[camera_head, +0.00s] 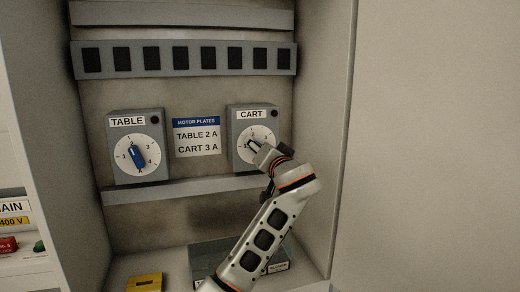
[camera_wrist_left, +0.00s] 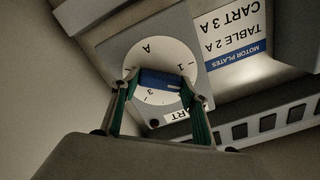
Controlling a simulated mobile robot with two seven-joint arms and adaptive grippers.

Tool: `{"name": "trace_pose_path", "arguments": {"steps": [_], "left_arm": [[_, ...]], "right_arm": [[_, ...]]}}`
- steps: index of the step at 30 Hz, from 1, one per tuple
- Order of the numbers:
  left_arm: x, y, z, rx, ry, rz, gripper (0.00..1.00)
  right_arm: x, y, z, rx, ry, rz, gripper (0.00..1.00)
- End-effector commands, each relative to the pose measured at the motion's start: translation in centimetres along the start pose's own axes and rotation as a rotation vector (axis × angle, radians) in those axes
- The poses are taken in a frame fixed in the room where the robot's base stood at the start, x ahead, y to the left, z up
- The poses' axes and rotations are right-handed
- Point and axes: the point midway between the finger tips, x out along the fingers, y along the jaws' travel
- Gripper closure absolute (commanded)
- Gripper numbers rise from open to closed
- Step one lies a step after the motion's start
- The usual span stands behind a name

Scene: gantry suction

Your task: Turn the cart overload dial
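The cart overload dial is on a grey box labelled CART (camera_head: 253,115), with a white round scale and a blue knob. In the head view my left gripper (camera_head: 257,148) is in front of this dial and hides most of the knob. In the left wrist view, which is upside down, the blue knob (camera_wrist_left: 160,81) lies between the two spread fingertips of my left gripper (camera_wrist_left: 161,84). The fingers are apart, one near each end of the knob; I cannot tell whether they touch it. The knob's white mark faces the right finger, which hides part of the scale. My right gripper is not in view.
The TABLE dial (camera_head: 136,157) is to the left, with its own blue knob. A motor plates sign (camera_head: 197,137) between them reads TABLE 2 A, CART 3 A. Grey rails run above and below. The cabinet's side wall (camera_head: 340,130) stands close right of the arm. A yellow item (camera_head: 145,282) lies below.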

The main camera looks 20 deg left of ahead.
Motion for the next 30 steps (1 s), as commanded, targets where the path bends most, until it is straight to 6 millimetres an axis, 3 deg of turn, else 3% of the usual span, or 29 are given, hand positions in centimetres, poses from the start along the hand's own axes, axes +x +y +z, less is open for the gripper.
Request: {"name": "trace_pose_path", "arguments": {"steps": [14, 30], "left_arm": [[0.06, 0.01, 0.05, 0.072, -0.001, 0.001, 0.77], [0.05, -0.03, 0.02, 0.525, -0.001, 0.000, 0.77]], "right_arm": [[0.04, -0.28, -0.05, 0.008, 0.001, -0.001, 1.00], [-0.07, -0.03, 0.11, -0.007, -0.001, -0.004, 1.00]]}}
